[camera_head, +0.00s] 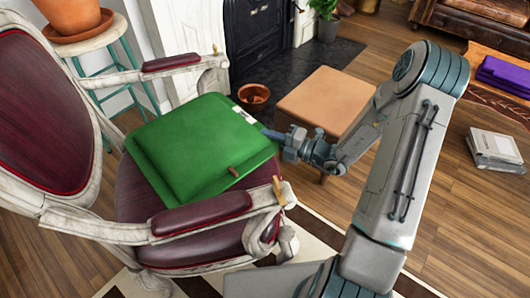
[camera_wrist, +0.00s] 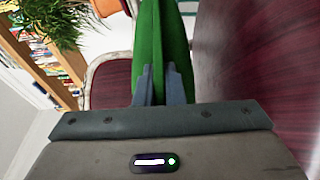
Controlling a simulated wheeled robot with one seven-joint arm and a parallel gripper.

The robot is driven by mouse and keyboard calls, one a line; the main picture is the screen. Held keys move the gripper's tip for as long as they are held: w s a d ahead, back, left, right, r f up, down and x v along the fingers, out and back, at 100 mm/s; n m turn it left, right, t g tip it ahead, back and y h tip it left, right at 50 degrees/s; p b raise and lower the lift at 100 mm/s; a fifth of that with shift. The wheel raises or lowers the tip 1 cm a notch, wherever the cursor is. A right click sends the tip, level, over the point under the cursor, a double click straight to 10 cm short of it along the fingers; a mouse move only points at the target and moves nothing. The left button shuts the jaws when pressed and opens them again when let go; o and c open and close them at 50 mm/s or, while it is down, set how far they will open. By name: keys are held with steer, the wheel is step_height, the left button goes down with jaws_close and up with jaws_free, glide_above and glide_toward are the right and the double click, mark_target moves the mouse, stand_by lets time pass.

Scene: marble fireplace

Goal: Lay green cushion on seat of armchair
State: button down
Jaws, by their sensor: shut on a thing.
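The green cushion (camera_head: 205,145) is square with a small white tag. In the head view it is over the dark red seat (camera_head: 135,195) of the armchair (camera_head: 48,120), between the two armrests. It looks slightly tilted, and I cannot tell whether all of it rests on the seat. My gripper (camera_head: 272,135) is shut on the cushion's edge at the right. In the wrist view the cushion (camera_wrist: 162,45) stands edge-on between my two fingers (camera_wrist: 161,82), beside a dark red surface of the chair.
Armrests (camera_head: 200,213) flank the cushion. A small brown stool (camera_head: 325,100) stands behind my gripper. A terracotta bowl (camera_head: 254,94) sits on the dark hearth. A table at the right holds a purple folded cloth (camera_head: 503,75). Books (camera_head: 495,147) lie on the floor.

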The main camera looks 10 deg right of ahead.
step_height(320, 180, down, 5)
steer(key=shift+f+b, duration=0.15)
steer(key=shift+b, duration=0.9)
steer(key=c, duration=1.5)
jaws_free()
steer(key=shift+f, duration=0.1)
